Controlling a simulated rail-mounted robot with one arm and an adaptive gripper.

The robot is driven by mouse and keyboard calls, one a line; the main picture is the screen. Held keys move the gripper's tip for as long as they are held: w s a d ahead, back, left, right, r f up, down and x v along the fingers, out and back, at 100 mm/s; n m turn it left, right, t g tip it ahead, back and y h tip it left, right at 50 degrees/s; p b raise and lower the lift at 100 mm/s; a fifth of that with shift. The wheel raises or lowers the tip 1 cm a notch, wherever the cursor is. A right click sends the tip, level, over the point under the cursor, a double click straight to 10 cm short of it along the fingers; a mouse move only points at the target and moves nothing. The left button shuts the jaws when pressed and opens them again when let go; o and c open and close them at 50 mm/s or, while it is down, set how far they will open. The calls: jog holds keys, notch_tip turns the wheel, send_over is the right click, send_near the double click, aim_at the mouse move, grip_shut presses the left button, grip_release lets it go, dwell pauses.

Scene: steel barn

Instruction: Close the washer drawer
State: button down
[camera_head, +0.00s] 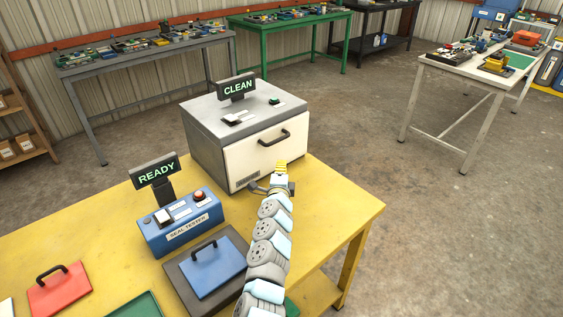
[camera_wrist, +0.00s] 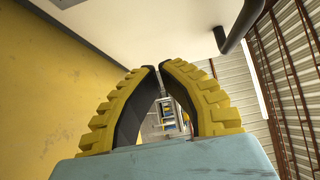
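The washer (camera_head: 205,131) is a grey box with a CLEAN sign, standing at the back of the yellow table. Its white drawer front (camera_head: 247,165) faces right and toward me and carries a black handle (camera_head: 274,137). The front looks close to flush with the body; I cannot tell if a small gap is left. My gripper (camera_head: 280,166) is low in front of the drawer front, below the handle, with its yellow fingers nearly together and nothing between them. In the wrist view the fingertips (camera_wrist: 159,66) overlap the white front (camera_wrist: 150,25), with the handle (camera_wrist: 240,24) at upper right. Contact is unclear.
On the yellow table (camera_head: 335,205) stand a blue seal tester (camera_head: 180,222) with a READY sign, a blue lidded tray (camera_head: 215,268) and a red lid (camera_head: 60,292). The table's right part is clear. Workbenches with parts stand farther back.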

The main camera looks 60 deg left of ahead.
jog(key=shift+s+d, duration=0.3)
jog(key=shift+d, duration=0.2)
jog(key=shift+p+v, duration=1.1)
jog(key=shift+v, duration=2.4)
